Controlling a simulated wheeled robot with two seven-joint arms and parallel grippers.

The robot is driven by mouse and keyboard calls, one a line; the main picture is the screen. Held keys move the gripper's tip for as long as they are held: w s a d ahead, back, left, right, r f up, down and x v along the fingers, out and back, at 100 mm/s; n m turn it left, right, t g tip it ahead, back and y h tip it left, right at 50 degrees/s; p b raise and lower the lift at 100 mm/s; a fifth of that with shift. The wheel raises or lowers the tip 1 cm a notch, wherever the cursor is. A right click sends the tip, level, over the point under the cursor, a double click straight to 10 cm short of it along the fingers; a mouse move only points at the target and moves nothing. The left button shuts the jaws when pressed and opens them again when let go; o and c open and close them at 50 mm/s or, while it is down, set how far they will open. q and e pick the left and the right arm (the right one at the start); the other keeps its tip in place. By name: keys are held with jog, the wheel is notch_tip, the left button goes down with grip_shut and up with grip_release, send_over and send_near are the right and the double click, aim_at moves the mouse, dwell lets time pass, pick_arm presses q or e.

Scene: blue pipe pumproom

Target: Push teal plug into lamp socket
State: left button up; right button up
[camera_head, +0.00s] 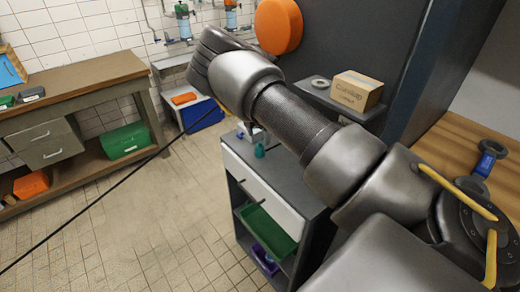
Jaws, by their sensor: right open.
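A small teal piece (259,151), which looks like the teal plug, is on the grey top of a cabinet (283,165). My right arm comes in from the lower right and crosses the middle of the view. A small part of my right gripper (252,133) shows below the arm, just above and behind the teal piece. It is open; I cannot tell whether it touches the piece. The arm hides most of the gripper and part of the cabinet top. I cannot make out the lamp socket. My left gripper is not in view.
A cardboard box (357,91) and a grey ring (320,83) sit on a grey surface behind my arm. A wooden workbench (75,83) stands at the left. A thin black line crosses the view at left. The tiled floor (140,220) is clear.

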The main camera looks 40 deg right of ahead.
aim_at(260, 143)
jog(key=f+p, duration=0.1)
jog(key=f, duration=0.1)
jog(key=f+p, duration=0.2)
jog(key=shift+d, duration=0.4)
jog(key=shift+f, duration=0.55)
jog(key=c, duration=1)
jog(key=shift+r, duration=0.15)
